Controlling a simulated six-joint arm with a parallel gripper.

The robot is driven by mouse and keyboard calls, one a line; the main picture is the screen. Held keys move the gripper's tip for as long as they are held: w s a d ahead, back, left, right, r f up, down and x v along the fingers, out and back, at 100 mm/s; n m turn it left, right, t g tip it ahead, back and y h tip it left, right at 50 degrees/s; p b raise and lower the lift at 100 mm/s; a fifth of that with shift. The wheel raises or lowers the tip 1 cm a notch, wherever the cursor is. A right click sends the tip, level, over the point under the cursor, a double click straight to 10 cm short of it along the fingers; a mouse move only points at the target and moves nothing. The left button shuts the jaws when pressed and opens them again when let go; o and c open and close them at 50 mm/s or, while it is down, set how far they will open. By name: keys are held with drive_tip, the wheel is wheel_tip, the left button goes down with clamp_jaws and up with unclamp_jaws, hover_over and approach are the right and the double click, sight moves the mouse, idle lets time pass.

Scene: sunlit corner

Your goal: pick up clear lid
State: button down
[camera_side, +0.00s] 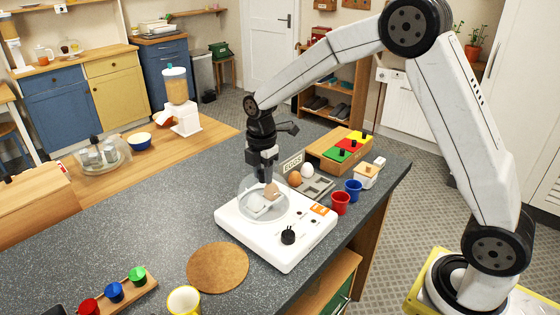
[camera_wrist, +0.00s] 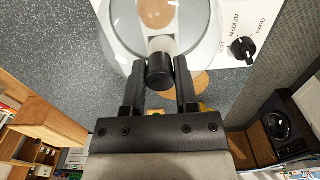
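My gripper (camera_side: 262,176) points down at the top of the lid. In the wrist view my gripper (camera_wrist: 160,85) has its two fingers on either side of the knob, very close to it. I cannot tell whether they press on it. The lid looks seated on the cooker; its far rim is cut off in the wrist view.
An egg tray (camera_side: 314,183), a red cup (camera_side: 341,203) and a blue cup (camera_side: 353,188) stand close behind the cooker. A round cork mat (camera_side: 218,267) and a yellow mug (camera_side: 184,301) lie in front. Another clear dome (camera_side: 102,155) is far left.

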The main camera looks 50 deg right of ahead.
drive_tip(key=shift+r, duration=0.1)
idle(0.4)
drive_tip(key=shift+r, duration=1.4)
drive_tip(key=s+r, duration=1)
drive_tip(key=s, duration=0.4)
